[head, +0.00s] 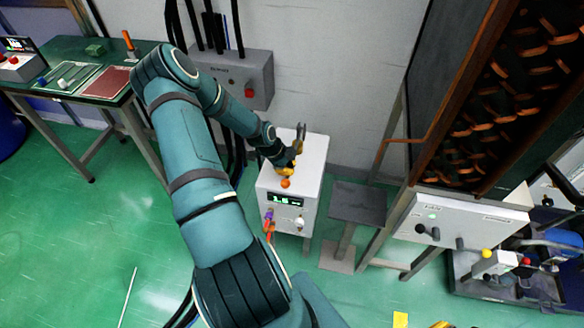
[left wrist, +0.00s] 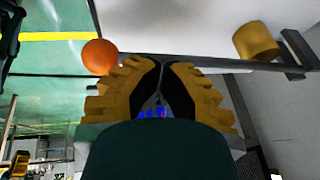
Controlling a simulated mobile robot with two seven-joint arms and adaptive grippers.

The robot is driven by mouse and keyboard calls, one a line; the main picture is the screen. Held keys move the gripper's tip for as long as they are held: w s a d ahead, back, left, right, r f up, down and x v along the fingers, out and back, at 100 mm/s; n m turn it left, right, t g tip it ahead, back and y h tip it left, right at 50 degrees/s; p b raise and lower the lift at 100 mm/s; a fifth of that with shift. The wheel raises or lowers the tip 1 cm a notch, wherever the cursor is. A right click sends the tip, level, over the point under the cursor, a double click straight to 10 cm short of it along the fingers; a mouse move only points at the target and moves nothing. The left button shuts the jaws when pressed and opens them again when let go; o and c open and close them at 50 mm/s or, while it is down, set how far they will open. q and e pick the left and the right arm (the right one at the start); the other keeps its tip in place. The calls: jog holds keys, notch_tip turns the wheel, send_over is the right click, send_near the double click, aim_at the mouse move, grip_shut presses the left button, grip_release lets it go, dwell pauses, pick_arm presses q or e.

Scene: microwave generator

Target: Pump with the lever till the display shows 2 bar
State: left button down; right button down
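The white pump unit (head: 312,165) stands by the wall in the head view. Its small dark display (head: 286,200) seems to read 1.6, though the digits are small. The lever with an orange ball knob (head: 285,183) lies over the unit's top; its knob also shows in the left wrist view (left wrist: 100,57), with a grey bar and a yellow cylinder (left wrist: 256,41) at right. My left gripper (head: 288,167) is at the lever, close behind the knob. Its yellow fingers (left wrist: 162,62) have tips together across the bar; contact with it is unclear.
A grey wall box (head: 235,80) with a red button and cables is behind my left arm. A grey pedestal (head: 357,205) stands right of the unit, then a large cabinet with orange coils (head: 530,70). A green table (head: 115,70) is at left. Green floor is open in front.

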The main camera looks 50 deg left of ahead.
pick_arm(q)
jog(key=shift+f, duration=0.55)
pick_arm(e)
jog(key=shift+d+f, duration=0.2)
jog(key=shift+d, duration=0.05)
pick_arm(q)
jog(key=shift+s+d+f, duration=0.15)
jog(key=shift+s+f, duration=0.05)
jog(key=shift+f, duration=0.05)
pick_arm(e)
jog(key=shift+d, duration=0.1)
